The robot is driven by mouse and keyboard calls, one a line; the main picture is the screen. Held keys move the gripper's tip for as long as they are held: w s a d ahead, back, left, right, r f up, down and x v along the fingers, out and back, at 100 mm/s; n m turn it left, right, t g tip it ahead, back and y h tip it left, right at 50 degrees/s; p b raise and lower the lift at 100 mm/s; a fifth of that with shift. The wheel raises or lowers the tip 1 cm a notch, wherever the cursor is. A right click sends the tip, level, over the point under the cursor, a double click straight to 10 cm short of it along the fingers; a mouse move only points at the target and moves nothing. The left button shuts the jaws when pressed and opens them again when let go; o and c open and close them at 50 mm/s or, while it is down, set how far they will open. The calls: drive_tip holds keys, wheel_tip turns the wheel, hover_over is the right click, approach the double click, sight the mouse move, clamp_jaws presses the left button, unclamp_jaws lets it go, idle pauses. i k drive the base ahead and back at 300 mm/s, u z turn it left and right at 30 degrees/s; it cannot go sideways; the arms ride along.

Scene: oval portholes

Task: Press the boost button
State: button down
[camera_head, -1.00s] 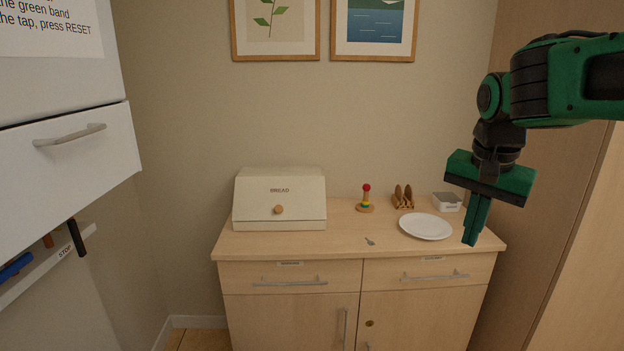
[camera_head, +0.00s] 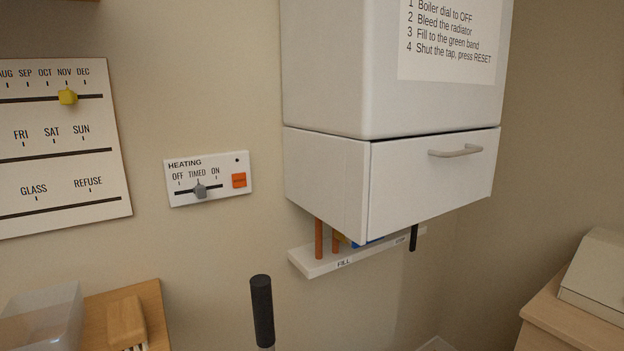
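A white heating panel (camera_head: 207,179) is on the wall left of the boiler, labelled HEATING. It has a slider with a grey knob (camera_head: 199,191) at TIMED, between OFF and ON. An orange square button (camera_head: 239,180) sits at the panel's right side; its lettering is too small to read. A small dark dot shows above it. My gripper is not in this view.
The white boiler (camera_head: 395,130) with a handled lower flap juts from the wall, pipes and a FILL shelf (camera_head: 340,259) below. A black upright handle (camera_head: 262,310) stands below the panel. A brush (camera_head: 127,322) and a clear box (camera_head: 42,320) are at lower left.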

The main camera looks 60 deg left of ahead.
sight(239, 179)
drive_tip(key=u, duration=2.5)
